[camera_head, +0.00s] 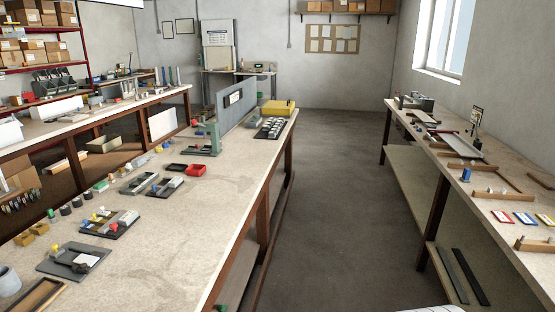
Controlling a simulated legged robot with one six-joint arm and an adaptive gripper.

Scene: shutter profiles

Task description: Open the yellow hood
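A yellow box-like piece (278,107), which looks like the hood, sits at the far end of the long middle bench (190,235), near its right edge. It is small in the view and looks closed, though its hinge or handle cannot be made out. A dark tray with several pale pieces (269,128) lies just in front of it. A grey upright panel (236,97) stands to its left. My gripper is not in view, and the hood is far from my viewpoint.
A clear floor aisle (335,200) runs between the middle bench and the right bench (470,150), which holds trays and small parts. Shelves with boxes (35,45) stand at left.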

